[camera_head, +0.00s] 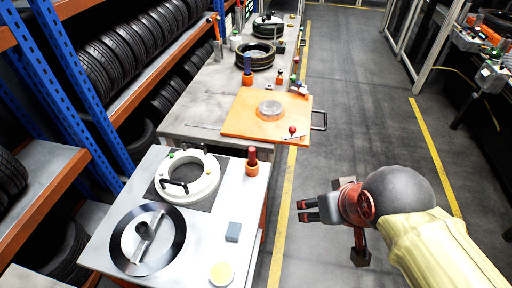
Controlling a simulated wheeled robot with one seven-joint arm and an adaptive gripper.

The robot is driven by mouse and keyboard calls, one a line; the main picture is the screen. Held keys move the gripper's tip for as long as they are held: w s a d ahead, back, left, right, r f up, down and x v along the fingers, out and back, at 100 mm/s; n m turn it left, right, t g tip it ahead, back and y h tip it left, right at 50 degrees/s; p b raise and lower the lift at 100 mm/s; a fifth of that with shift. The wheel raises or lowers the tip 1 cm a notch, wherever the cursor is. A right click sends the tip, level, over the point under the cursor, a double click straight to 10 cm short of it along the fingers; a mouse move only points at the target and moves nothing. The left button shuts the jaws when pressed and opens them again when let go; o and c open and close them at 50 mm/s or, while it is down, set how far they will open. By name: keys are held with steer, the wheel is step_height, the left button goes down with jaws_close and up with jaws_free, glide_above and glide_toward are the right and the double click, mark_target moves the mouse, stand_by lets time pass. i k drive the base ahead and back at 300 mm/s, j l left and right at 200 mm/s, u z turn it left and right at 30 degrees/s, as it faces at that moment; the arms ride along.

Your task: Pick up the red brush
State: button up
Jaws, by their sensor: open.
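A dark red upright object, which looks like the red brush (252,154), stands in a small orange holder (251,169) at the right edge of the near table (206,232). Its lower end is hidden in the holder. My gripper (302,211) is open and empty. It is to the right of the near table, over the floor in the picture, and below and to the right of the brush. It is apart from the brush, with its fingers pointing left.
An orange board (240,121) lies on the table behind. Tyre racks (75,125) stand left. The aisle floor (345,110) is clear.

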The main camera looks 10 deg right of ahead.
mark_target(252, 150)
steer(key=i+l, duration=0.65)
steer(key=i+l+u, duration=0.1)
steer(key=i, duration=0.4)
